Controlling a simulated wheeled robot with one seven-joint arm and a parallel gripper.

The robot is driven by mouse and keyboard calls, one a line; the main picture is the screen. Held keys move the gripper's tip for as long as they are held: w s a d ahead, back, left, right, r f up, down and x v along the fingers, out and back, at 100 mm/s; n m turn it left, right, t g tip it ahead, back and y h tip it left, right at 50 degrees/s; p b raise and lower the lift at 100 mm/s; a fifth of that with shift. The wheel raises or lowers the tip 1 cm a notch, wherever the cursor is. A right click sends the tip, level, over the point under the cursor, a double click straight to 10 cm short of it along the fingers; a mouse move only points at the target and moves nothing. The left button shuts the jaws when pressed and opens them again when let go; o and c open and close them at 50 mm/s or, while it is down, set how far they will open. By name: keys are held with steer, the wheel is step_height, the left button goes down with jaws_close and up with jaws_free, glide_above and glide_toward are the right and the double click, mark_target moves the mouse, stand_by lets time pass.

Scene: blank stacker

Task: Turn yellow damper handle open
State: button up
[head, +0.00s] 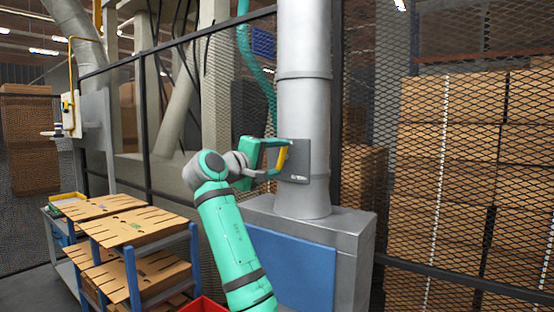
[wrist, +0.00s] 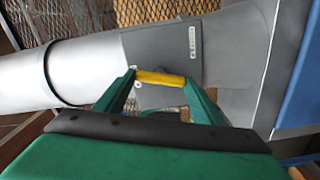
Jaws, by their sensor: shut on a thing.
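The yellow damper handle (head: 282,159) sits at a grey plate (head: 299,162) on the large vertical duct (head: 304,110). In the head view it stands roughly upright, tilted slightly. My gripper (head: 278,158) reaches it from the left. In the wrist view the yellow handle (wrist: 160,78) lies across between the two green fingers of my gripper (wrist: 162,80), which are shut on it. The grey plate (wrist: 165,50) with a small label is behind it. The fingers hide the handle's ends in part.
The duct stands on a grey cabinet (head: 355,235) with a blue panel. A mesh fence (head: 385,110) runs behind it, with stacked cartons beyond. A blue-framed rack with flat cardboard (head: 140,228) stands at the lower left. A red bin (head: 203,305) shows at the bottom edge.

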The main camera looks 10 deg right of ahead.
steer(key=shift+f+n, duration=0.15)
steer(key=shift+n, duration=1.45)
steer(key=o, duration=1.1)
steer(key=shift+n, duration=0.3)
steer(key=shift+c, duration=0.2)
steer(key=shift+a, duration=0.1)
steer(key=v, duration=1)
steer(key=shift+s+a, duration=0.25)
steer(key=shift+a, duration=0.05)
